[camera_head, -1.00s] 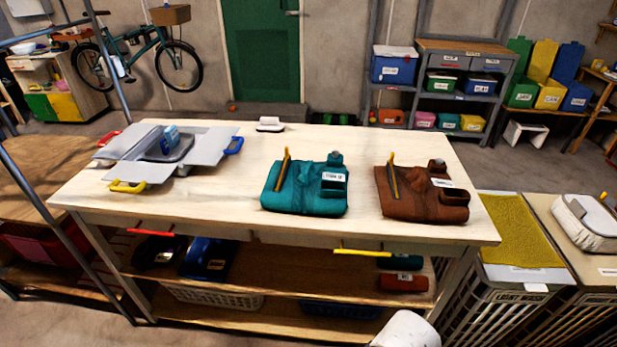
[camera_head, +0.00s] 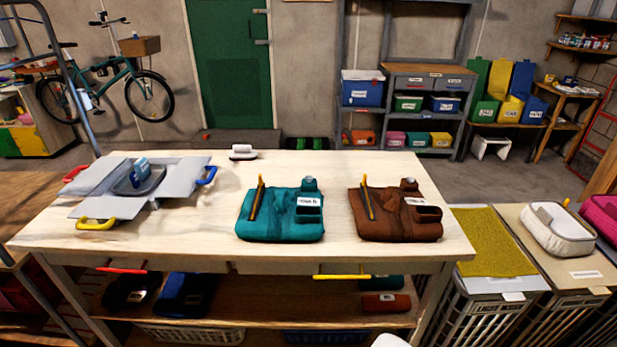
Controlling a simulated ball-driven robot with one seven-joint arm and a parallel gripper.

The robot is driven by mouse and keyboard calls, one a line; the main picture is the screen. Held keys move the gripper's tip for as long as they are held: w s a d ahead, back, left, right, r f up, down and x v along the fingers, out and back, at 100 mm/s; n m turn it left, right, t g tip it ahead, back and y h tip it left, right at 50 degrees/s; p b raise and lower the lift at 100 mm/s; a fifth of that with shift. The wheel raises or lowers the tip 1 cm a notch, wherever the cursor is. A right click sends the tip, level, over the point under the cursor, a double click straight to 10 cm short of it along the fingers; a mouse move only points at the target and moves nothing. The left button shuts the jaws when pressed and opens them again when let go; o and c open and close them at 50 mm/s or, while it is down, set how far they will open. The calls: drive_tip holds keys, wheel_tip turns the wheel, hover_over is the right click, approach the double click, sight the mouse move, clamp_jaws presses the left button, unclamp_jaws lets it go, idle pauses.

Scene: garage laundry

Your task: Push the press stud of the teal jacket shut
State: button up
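The teal jacket (camera_head: 268,222) lies folded on the pale wooden table (camera_head: 190,230), right of its middle. A yellow and dark strip stands up at its left part. A white label, a dark opening and a round grey-teal knob show at its right part. The press stud is too small to make out, so I cannot tell whether it is shut. A similar brown jacket (camera_head: 385,228) lies just to the right, apart from it.
A grey folding board with a tray (camera_head: 140,178) and coloured handles lies on the table's left. A small white-topped block (camera_head: 243,152) sits at the back edge. Hampers (camera_head: 495,290) stand close on the right. Bare tabletop lies around the jackets.

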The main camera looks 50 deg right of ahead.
clamp_jaws()
idle(1.4)
